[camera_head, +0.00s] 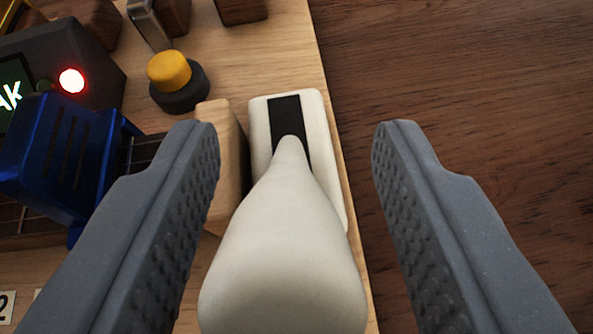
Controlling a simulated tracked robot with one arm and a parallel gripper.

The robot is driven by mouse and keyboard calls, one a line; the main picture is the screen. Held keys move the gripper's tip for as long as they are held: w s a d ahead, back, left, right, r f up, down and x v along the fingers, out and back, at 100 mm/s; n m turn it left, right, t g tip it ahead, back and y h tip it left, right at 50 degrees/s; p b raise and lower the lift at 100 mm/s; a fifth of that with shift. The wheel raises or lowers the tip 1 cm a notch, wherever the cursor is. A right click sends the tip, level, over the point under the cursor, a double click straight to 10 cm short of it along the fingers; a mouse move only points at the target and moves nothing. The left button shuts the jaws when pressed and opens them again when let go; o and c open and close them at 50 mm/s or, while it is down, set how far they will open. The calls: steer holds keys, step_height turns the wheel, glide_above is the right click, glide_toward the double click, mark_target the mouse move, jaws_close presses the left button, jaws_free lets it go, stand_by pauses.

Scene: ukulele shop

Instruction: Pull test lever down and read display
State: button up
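A white lever (285,250) with a bulbous handle rises from a white housing (327,150) with a black slot, near the right edge of a light wooden board. The handle points toward the camera. My gripper (296,150) is open, with one grey finger on each side of the lever and visible gaps to both. At the upper left is a dark display box (85,55) with a lit red lamp (72,81). Its screen (12,90) is cut off by the frame, and only the green-white letters "Ak" show. The lever's lower end is cut off by the frame.
A blue block (65,150) sits over strings at the left, partly behind my left finger. A wooden block (222,150) stands close beside the lever housing. A yellow-topped black knob (170,72) is behind. The dark wooden table (460,80) at right is clear.

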steer(key=shift+r, duration=0.1)
steer(key=v, duration=1.3)
steer(key=shift+s, duration=0.3)
steer(key=shift+a, duration=0.15)
steer(key=s+r+n+t, duration=0.1)
steer(key=s+r, duration=0.2)
steer(key=r, duration=1.5)
steer(key=s+r+n+t, duration=0.1)
steer(key=s+r+t, duration=0.1)
steer(key=r, duration=1.7)
steer(key=shift+s+d+y, duration=0.35)
steer(key=shift+s+y, duration=0.05)
steer(key=shift+s, duration=0.15)
steer(key=shift+f, duration=0.1)
